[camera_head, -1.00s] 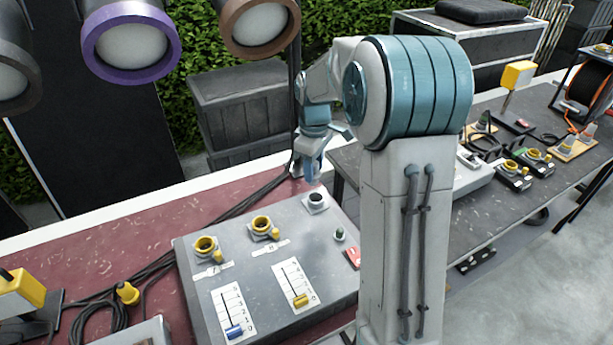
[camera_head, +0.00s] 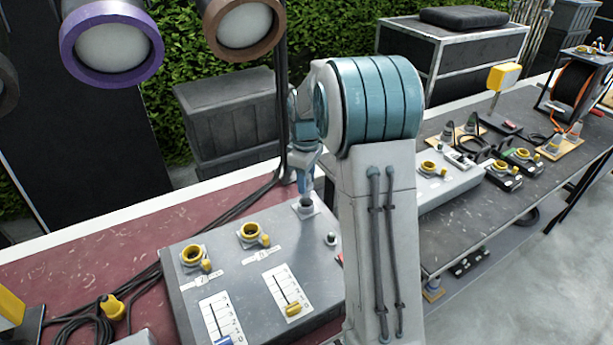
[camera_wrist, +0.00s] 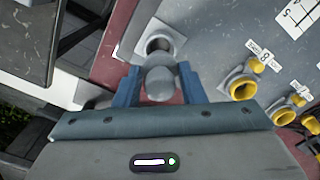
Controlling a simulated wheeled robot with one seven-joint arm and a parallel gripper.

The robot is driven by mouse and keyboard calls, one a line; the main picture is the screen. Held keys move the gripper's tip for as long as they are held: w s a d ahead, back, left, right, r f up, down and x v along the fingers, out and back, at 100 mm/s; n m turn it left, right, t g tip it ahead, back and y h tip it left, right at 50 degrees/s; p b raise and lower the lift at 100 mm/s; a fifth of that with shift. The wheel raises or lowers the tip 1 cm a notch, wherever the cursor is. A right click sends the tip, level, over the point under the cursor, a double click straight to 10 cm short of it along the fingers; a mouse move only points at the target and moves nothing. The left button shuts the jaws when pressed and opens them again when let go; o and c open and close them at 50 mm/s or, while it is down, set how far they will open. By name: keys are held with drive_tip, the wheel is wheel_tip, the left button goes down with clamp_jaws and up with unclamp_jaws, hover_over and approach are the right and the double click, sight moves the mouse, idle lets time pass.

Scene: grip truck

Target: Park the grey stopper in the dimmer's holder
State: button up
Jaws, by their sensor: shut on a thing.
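The dimmer (camera_head: 250,300) is a grey box with sliders and sockets on the red table. Its holder (camera_wrist: 172,33), a round grey socket with a dark opening on a square plate, sits near the box's back corner; it also shows in the head view (camera_head: 305,210). My gripper (camera_wrist: 158,88) is shut on the grey stopper (camera_wrist: 160,82), a rounded grey piece between the blue fingers. In the wrist view the stopper overlaps the holder's near edge. In the head view my gripper (camera_head: 305,187) is right above the holder. I cannot tell whether stopper and holder touch.
Two yellow-ringed sockets (camera_head: 193,255) (camera_head: 250,232) with yellow caps stand left of the holder. A small dark knob (camera_head: 331,239) is to its right. Black cables (camera_head: 235,212) run behind the box. A dark bench (camera_head: 465,230) with more gear stands at the right.

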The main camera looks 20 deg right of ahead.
drive_tip(key=shift+f, duration=0.35)
idle(0.4)
drive_tip(key=shift+f+b, duration=0.3)
drive_tip(key=shift+b, duration=0.05)
drive_tip(key=shift+f+b, duration=1.3)
drive_tip(key=shift+f, duration=0.65)
idle(1.4)
drive_tip(key=o, duration=1.4)
drive_tip(key=shift+r, duration=0.15)
drive_tip(key=shift+r+p, duration=1.8)
drive_tip(key=shift+r, duration=0.65)
drive_tip(key=shift+s, duration=0.1)
